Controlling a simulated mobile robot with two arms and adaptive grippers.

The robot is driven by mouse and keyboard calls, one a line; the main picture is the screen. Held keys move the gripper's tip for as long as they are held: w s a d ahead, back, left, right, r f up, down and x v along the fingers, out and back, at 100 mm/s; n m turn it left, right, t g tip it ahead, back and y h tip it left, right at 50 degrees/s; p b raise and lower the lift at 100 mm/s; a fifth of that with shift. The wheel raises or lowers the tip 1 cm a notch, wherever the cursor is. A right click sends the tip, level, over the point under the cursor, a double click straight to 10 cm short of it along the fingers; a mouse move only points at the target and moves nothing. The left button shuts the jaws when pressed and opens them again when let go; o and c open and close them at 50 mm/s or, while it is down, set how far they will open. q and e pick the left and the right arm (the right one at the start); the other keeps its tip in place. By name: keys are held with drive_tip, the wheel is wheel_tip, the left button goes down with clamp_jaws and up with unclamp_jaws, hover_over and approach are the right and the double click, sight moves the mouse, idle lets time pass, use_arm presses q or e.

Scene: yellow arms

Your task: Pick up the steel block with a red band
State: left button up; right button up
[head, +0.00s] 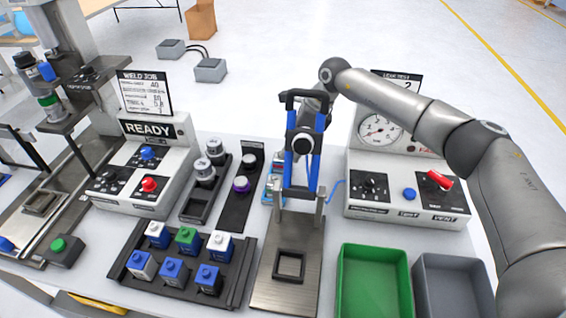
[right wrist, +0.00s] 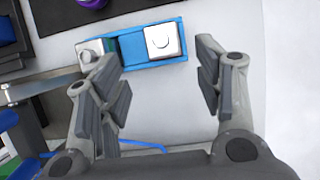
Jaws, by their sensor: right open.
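I cannot make out a red band on any block in either view. In the right wrist view a pale square block (right wrist: 162,40) sits on a blue holder (right wrist: 131,46), beside a grey knobbed piece (right wrist: 92,50). The blue holder also shows in the head view (head: 268,189), partly hidden behind the clamp stand. My right gripper (right wrist: 160,66) is open and empty, its fingers apart on either side below the pale block, not touching it. In the head view that gripper is mostly hidden behind the blue-handled clamp. My left gripper is not in view.
A blue-handled toggle clamp (head: 318,150) stands upright in front of the holder. A black tray (head: 128,262) holds several blue, white and green blocks. A gauge box (head: 388,165), a green bin (head: 374,285) and a grey bin (head: 455,290) stand to the right.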

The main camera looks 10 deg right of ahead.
sight(281, 159)
drive_tip(key=shift+x, duration=1.25)
drive_tip(key=shift+w+a+f+p, duration=0.15)
drive_tip(key=shift+w+a+p, duration=0.1)
drive_tip(key=shift+p, duration=0.15)
drive_tip(key=x, duration=0.2)
drive_tip(key=p+x, duration=0.1)
drive_tip(key=x, duration=0.1)
drive_tip(key=shift+w+a, duration=0.2)
drive_tip(key=shift+f, duration=0.15)
drive_tip(key=shift+c, duration=1)
drive_tip(key=shift+w, duration=0.1)
clamp_jaws()
